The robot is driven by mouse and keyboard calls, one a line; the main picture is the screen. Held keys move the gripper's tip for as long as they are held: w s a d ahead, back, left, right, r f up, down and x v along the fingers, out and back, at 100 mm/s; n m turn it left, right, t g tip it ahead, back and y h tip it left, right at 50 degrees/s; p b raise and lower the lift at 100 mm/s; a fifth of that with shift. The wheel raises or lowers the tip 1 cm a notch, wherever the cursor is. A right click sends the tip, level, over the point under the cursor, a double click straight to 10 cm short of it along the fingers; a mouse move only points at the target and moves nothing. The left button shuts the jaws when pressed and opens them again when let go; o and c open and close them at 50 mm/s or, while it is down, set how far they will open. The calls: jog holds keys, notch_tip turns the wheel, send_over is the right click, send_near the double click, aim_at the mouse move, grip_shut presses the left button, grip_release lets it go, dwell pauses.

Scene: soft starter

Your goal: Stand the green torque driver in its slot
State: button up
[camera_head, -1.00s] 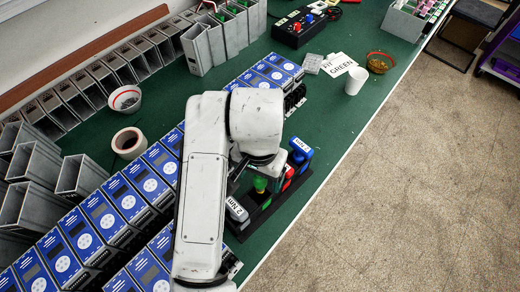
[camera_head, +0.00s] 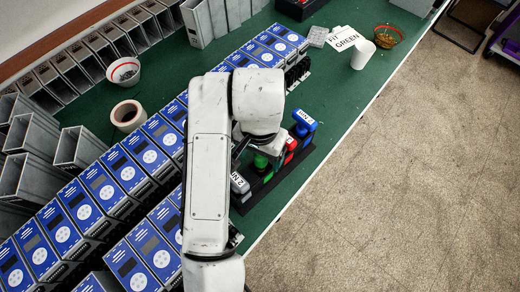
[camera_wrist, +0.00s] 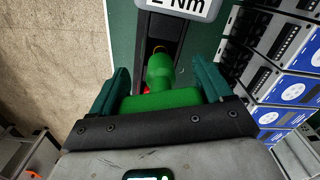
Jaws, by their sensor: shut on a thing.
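The green torque driver (camera_wrist: 160,72) is between my gripper's teal fingers (camera_wrist: 160,92) in the wrist view, and my gripper is shut on it. In the head view its green top (camera_head: 260,160) shows under my arm, over or in the black rack (camera_head: 283,178). The rack stands near the bench's front edge. My gripper is mostly hidden behind my arm there. The driver's lower end and its slot are hidden, so I cannot tell whether it is seated.
In the rack, a grey "2 Nm" driver (camera_head: 239,183) stands to the left, and red (camera_head: 291,148) and blue (camera_head: 304,120) drivers to the right. Blue-fronted units (camera_head: 143,150) line the bench behind. A white cup (camera_head: 362,54) and "FIT GREEN" card (camera_head: 343,38) lie farther along.

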aim_at(260, 165)
jog(key=shift+f+b, duration=1.4)
jog(key=shift+f, duration=1.05)
jog(key=o, duration=1)
jog(key=shift+f, duration=0.1)
jog(key=shift+c, duration=0.2)
notch_tip(260, 165, up, 11)
jog(key=shift+d+r+p, duration=0.1)
jog(key=shift+p, duration=0.65)
